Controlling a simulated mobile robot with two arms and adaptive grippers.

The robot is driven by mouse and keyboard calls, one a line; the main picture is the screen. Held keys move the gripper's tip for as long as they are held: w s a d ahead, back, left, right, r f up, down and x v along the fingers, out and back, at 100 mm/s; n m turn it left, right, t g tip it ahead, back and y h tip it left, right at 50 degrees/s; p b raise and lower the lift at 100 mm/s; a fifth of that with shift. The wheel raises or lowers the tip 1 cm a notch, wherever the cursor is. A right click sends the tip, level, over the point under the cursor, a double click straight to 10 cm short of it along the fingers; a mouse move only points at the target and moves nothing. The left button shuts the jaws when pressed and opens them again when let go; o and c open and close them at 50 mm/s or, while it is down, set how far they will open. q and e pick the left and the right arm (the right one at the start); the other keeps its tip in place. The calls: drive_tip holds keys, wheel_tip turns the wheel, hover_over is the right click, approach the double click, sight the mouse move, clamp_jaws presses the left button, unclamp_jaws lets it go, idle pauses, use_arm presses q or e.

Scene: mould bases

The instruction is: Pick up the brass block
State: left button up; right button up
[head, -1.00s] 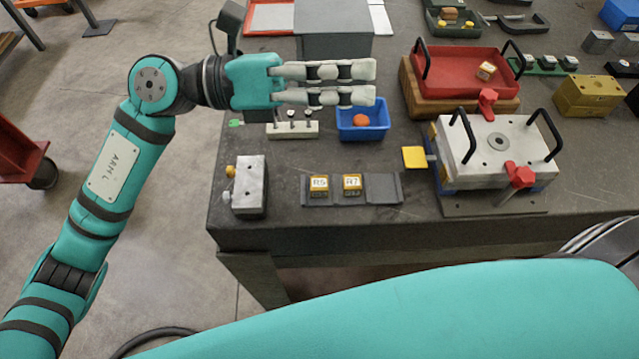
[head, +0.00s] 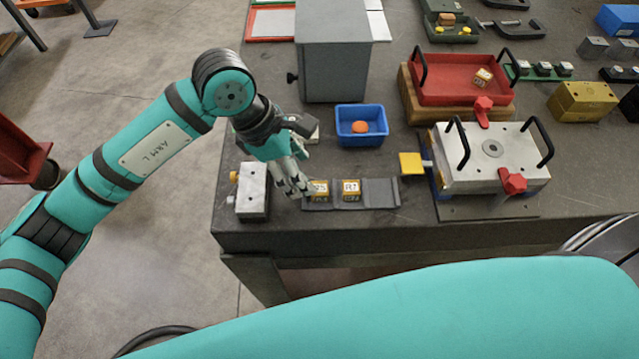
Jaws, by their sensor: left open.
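Two small brass-coloured blocks with white labelled tops sit in a dark slotted tray (head: 381,192): a left one (head: 320,190) and a right one (head: 351,190). A third small block (head: 482,77) like them lies in the red tray (head: 455,92). A large brass-yellow block (head: 582,101) with holes stands at the right. My left gripper (head: 300,192) is open and points down, its fingers just left of the left small block and partly over it. I cannot tell whether they touch it. My right gripper is not in view.
A grey metal block (head: 252,192) stands close to the left of my gripper. A blue bin (head: 360,113) with an orange thing lies behind the slotted tray. A metal mould base (head: 490,160) with black handles stands to the right. A grey box (head: 333,60) stands at the back.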

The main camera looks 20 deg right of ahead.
sight(319, 188)
use_arm(q)
drive_tip(key=x, duration=0.2)
drive_tip(key=shift+d+f+p, duration=0.15)
drive_tip(key=shift+f+p, duration=0.05)
drive_tip(key=shift+p, duration=0.1)
drive_tip(key=shift+d+f, duration=0.15)
drive_tip(key=shift+f, duration=0.1)
drive_tip(key=p+x, duration=0.2)
drive_tip(key=x, duration=0.1)
drive_tip(key=shift+d+f, duration=0.25)
drive_tip(key=shift+f, duration=0.05)
drive_tip(key=shift+d+f, duration=0.15)
drive_tip(key=shift+f, duration=0.3)
clamp_jaws()
